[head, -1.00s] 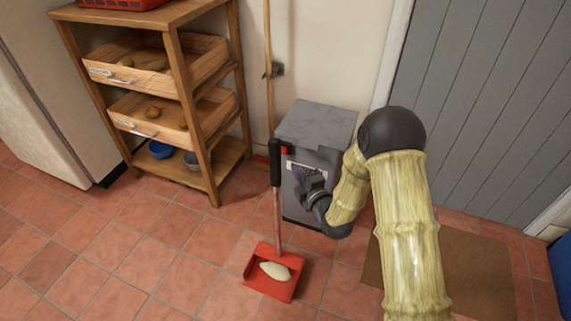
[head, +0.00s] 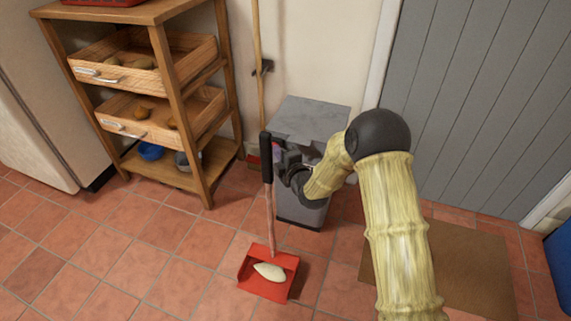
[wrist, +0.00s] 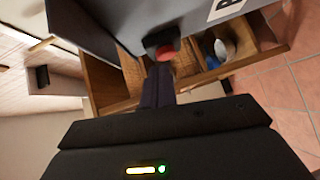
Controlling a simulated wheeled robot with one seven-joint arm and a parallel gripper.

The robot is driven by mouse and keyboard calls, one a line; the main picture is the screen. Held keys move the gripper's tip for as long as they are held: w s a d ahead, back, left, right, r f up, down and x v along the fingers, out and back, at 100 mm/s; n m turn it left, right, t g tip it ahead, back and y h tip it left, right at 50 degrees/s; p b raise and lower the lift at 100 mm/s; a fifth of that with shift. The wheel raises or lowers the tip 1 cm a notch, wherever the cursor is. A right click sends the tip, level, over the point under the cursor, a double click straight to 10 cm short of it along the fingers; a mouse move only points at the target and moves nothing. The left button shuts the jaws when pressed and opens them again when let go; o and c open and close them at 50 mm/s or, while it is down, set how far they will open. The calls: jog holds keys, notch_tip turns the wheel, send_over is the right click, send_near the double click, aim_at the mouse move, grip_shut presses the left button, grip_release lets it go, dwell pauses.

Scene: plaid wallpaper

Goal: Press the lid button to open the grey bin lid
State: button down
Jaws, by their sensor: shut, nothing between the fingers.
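The grey bin (head: 312,118) stands against the wall with its flat lid down. In the wrist view its grey side (wrist: 115,18) fills the upper part. The red lid button (wrist: 165,52), in a dark housing, sticks out from the bin there. My gripper (head: 277,156) is at the bin's upper front left, partly behind the dustpan's black handle. Its fingers (wrist: 159,72) are shut and empty, with the tips right by the button; I cannot tell whether they touch it.
A red dustpan (head: 250,266) with a pale object in it stands on the tiles before the bin, its tall handle (head: 267,160) close to my gripper. A wooden shelf (head: 185,115) with drawers is at left. A brown mat (head: 465,265) lies at right.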

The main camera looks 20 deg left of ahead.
jog(key=shift+w+a, duration=0.45)
